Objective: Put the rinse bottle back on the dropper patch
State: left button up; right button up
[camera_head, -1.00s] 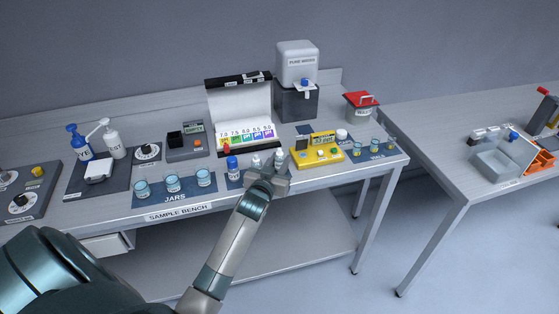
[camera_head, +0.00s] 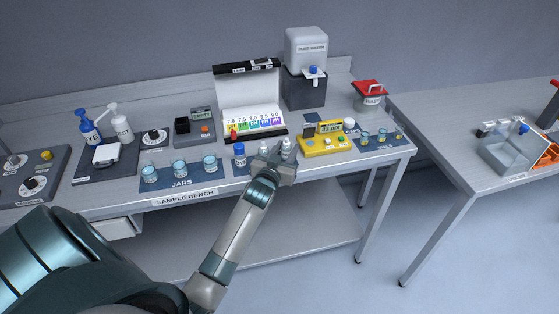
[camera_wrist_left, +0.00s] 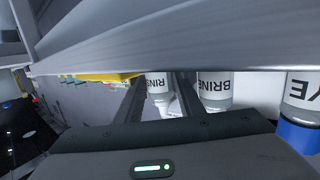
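The rinse bottle (camera_wrist_left: 159,84), white with a black label partly hidden, is between my left gripper's fingers (camera_wrist_left: 160,92) in the wrist view, with no clear gap at its sides. In the head view the bottle (camera_head: 287,144) stands up behind my left gripper (camera_head: 283,157), which hides its lower part. The brine bottle (camera_wrist_left: 213,88) is close beside it; it also shows in the head view (camera_head: 263,148). The blue-capped dye bottle (camera_head: 239,155) stands further left on the dark blue dropper patch (camera_head: 240,171). Whether the rinse bottle's base touches the patch is hidden. My right gripper is out of view.
A yellow meter (camera_head: 325,145) stands just right of the bottles, and a colour chart case (camera_head: 250,100) behind them. Several jars on the jar mat (camera_head: 180,184) are to the left. The bench's front edge (camera_head: 220,188) runs below my left forearm.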

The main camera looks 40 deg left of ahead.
pick_arm(q)
jog(key=b+v, duration=0.2)
jog(key=v, duration=1)
jog(key=shift+f, duration=0.1)
dwell(0.4)
